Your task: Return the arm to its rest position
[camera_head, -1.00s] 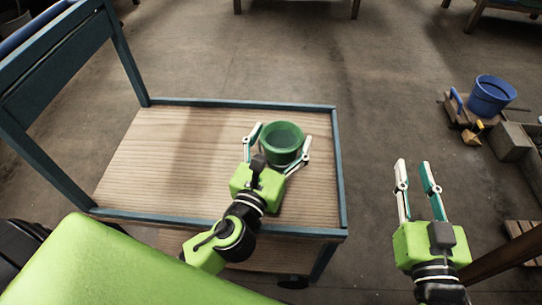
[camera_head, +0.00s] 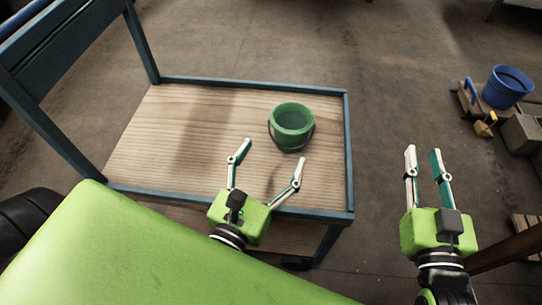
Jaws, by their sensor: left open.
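My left gripper (camera_head: 271,153) is open and empty above the near part of the cart's wooden top. Its fingers are spread wide and stand apart from the green bucket (camera_head: 292,119). The bucket is upright on the wooden top, toward the right far side, with its dark handle hanging down in front. My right gripper (camera_head: 423,151) is to the right of the cart, over the floor. Its two fingers point away from me, roughly parallel with a gap between them, and hold nothing.
The cart (camera_head: 190,135) has a raised teal rim and a tall teal frame on the left. A blue bucket (camera_head: 507,87) stands on a low wooden platform at right, beside a yellow object (camera_head: 485,124) and grey blocks (camera_head: 522,133). Open concrete floor lies beyond the cart.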

